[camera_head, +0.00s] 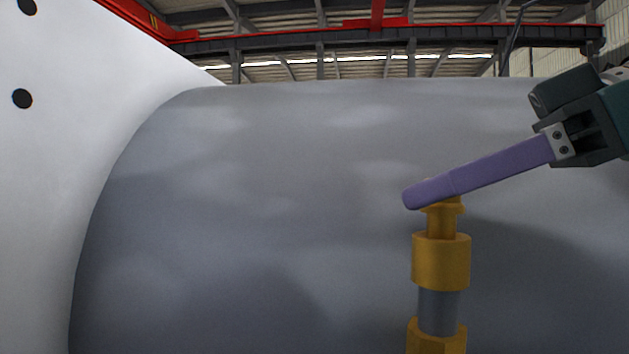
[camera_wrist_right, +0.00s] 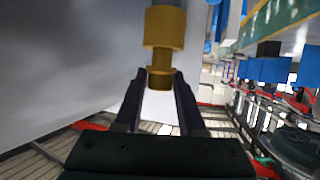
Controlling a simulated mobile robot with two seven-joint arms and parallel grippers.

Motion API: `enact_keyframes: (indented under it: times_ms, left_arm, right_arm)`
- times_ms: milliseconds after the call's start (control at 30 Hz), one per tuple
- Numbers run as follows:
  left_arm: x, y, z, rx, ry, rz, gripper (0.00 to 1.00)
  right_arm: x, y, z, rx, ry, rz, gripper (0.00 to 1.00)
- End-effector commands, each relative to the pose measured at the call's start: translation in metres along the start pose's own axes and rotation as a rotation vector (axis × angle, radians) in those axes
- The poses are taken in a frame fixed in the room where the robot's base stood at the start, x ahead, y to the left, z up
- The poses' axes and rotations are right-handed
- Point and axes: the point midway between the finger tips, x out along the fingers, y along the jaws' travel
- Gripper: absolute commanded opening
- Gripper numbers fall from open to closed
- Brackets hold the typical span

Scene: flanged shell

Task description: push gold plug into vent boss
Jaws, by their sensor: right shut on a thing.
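The gold plug (camera_head: 441,222) stands upright at the top of the vent boss, its narrow neck meeting a wide gold collar (camera_head: 441,262). Below are a grey stub (camera_head: 438,312) and a gold base (camera_head: 436,338), cut off by the frame's lower edge. My right gripper (camera_head: 428,194) reaches in from the right, its purple fingers shut on the plug's head. In the wrist view the plug's gold head (camera_wrist_right: 160,79) sits between the two fingertips, with the collar (camera_wrist_right: 165,28) beyond it. How deep the plug sits is hidden. My left gripper is not in view.
The large grey shell (camera_head: 270,200) curves behind the boss. A white flange (camera_head: 60,180) with dark bolt holes rises at the left. Red and grey roof beams are far behind. The space left of the boss is clear.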

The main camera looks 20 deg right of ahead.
Motion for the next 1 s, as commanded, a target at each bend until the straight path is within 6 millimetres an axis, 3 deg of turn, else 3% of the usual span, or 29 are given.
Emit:
enact_keyframes:
  times_ms: [700,733,1000]
  left_arm:
    - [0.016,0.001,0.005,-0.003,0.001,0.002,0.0]
    - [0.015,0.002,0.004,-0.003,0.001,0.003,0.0]
    - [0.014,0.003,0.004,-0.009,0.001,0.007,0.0]
  right_arm:
    - [0.007,0.0,0.017,0.0,0.001,0.0,0.0]
    - [0.007,0.0,0.016,0.0,0.001,0.0,0.43]
    - [0.007,0.0,0.016,0.0,0.0,0.0,0.73]
